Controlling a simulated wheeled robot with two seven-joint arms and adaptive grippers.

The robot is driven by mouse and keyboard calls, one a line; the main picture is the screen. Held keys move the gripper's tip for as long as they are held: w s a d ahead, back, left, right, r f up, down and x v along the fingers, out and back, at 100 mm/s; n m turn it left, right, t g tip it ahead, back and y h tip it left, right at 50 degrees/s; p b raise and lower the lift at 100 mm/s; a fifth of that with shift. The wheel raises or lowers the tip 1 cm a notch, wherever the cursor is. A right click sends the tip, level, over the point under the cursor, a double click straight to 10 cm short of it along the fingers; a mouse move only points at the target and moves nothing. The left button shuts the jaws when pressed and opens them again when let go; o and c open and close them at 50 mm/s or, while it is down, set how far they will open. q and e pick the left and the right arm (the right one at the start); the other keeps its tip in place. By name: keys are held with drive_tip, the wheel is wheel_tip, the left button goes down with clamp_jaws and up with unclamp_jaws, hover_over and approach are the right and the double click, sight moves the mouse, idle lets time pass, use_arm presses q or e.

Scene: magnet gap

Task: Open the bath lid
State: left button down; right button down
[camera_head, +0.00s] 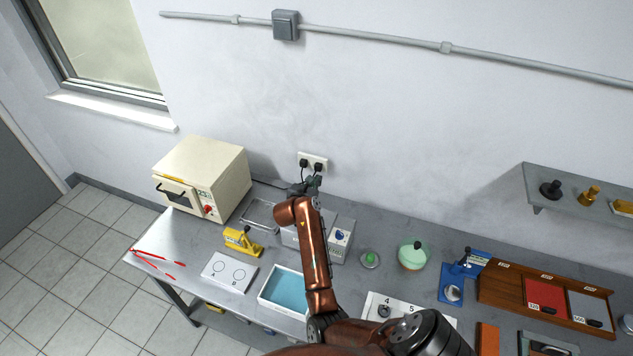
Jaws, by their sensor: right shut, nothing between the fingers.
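A grey box with a blue knob on its front (341,237) stands mid-bench and looks like the bath. Its flat grey top (338,220) looks closed, but my copper-coloured right arm crosses in front and hides much of it. My right gripper (303,188) is shut and empty. In the picture it shows just beyond the back of the box, below the wall socket. I cannot tell whether it touches the lid. My left gripper is not in view.
A cream oven (202,176) and a yellow tool (241,240) stand to the left. A white tray with a teal inside (264,298) is at the front edge. A socket with plugs (313,160) is behind.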

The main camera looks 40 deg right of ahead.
drive_tip(key=shift+a, duration=0.15)
idle(0.8)
drive_tip(key=v, duration=0.7)
